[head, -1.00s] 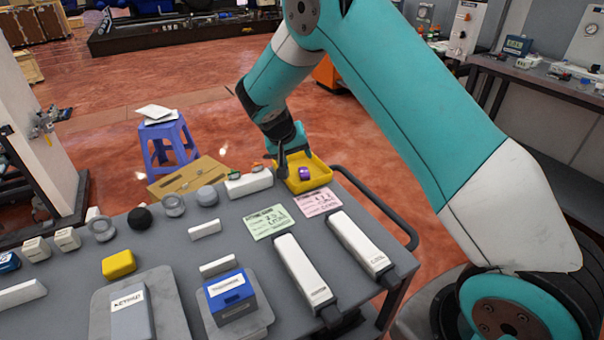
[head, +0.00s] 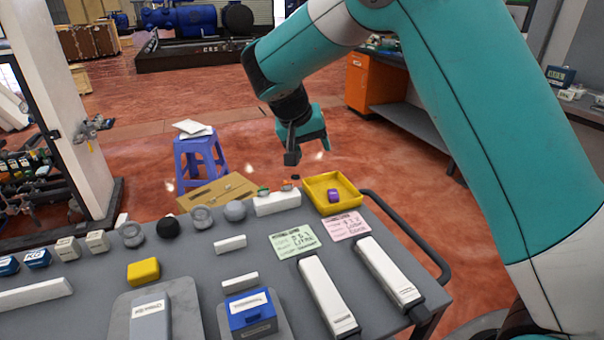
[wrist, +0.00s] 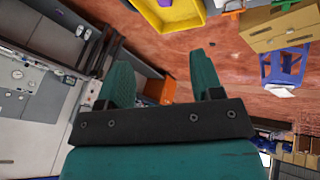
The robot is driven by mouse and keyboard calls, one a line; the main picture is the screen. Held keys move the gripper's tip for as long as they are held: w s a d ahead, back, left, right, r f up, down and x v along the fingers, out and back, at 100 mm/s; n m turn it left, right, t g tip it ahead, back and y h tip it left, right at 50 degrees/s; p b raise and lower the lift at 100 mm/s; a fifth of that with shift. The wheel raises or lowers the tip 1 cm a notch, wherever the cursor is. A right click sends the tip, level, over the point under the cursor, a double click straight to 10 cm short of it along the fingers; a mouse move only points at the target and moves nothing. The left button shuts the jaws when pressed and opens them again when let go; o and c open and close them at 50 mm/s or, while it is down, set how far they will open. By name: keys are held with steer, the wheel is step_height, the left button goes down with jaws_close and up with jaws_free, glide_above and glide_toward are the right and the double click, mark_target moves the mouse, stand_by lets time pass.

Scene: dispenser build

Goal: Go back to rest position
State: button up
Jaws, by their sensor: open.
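My gripper (head: 306,143) is raised above and behind the far edge of the grey cart, clear of everything on it. Its two teal fingers stand apart and empty, as the wrist view (wrist: 160,85) also shows. A yellow tray (head: 352,199) sits at the cart's far right corner, below the gripper and to its right. A small purple piece (head: 334,196) lies inside the tray. In the wrist view the tray (wrist: 188,18) shows at the top edge.
The grey cart top (head: 205,262) holds a white block (head: 277,203), a green card (head: 294,240), a pink card (head: 348,226), two long white bars and a blue box (head: 249,313). A purple stool (head: 201,158) stands on the floor behind.

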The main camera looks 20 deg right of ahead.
steer(key=s+a+r+n+y, duration=0.2)
steer(key=s+a+n+y, duration=0.1)
steer(key=s, duration=0.8)
steer(key=s+a+r+n+g+y, duration=0.1)
steer(key=s+a+r+n+y, duration=0.1)
steer(key=s, duration=0.9)
steer(key=s+a+r+n+g+y, duration=0.1)
steer(key=s+a+n+y, duration=0.3)
steer(key=s, duration=0.7)
steer(key=a+n, duration=0.2)
steer(key=shift+s+a+r+n+y, duration=0.3)
steer(key=shift+s+r, duration=0.05)
steer(key=shift+r, duration=0.05)
